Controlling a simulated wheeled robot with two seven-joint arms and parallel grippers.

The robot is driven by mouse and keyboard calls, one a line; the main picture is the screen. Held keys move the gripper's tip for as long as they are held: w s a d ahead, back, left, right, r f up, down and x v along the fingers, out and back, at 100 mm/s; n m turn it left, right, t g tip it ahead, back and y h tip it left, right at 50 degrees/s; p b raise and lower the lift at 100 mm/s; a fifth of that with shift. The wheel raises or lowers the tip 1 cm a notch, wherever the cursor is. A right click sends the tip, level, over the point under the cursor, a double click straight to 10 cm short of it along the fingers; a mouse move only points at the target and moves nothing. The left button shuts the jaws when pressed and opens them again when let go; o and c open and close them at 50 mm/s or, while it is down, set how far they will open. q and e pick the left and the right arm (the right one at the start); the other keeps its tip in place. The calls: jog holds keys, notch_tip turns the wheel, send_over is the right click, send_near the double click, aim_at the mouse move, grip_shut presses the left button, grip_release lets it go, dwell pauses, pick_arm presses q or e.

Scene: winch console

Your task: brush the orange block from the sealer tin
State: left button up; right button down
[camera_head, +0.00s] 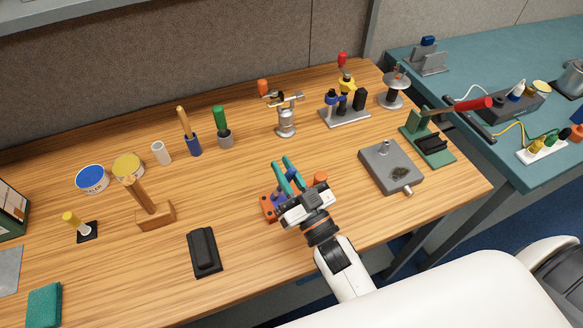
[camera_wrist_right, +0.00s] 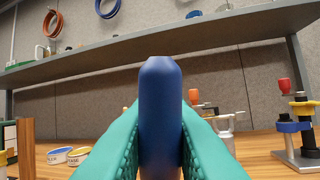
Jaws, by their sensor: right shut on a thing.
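The sealer tin (camera_head: 91,178) has a blue lid-like top and stands at the left of the wooden table; it also shows small in the right wrist view (camera_wrist_right: 60,156). The orange block (camera_head: 268,208) sits near the table's middle, partly hidden by my right gripper. My right gripper (camera_head: 287,170), with teal fingers, is shut on a dark blue rod (camera_wrist_right: 161,115) that stands upright between them. I cannot tell whether the rod is part of a brush. A brush-like tool with a wooden handle and blue lower part (camera_head: 189,132) stands behind the tin's right. My left gripper is not in view.
A yellow-topped tin (camera_head: 128,166) and a wooden block with an upright handle (camera_head: 152,210) stand at left. A black holder (camera_head: 204,250) lies in front. A grey box (camera_head: 390,166) and green stand (camera_head: 427,140) are at right. Bare wood lies between them.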

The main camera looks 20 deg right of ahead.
jog(key=shift+a, duration=0.3)
notch_tip(320, 180, up, 7)
jog(key=p, duration=0.7)
jog(key=shift+r, duration=0.15)
dwell(0.4)
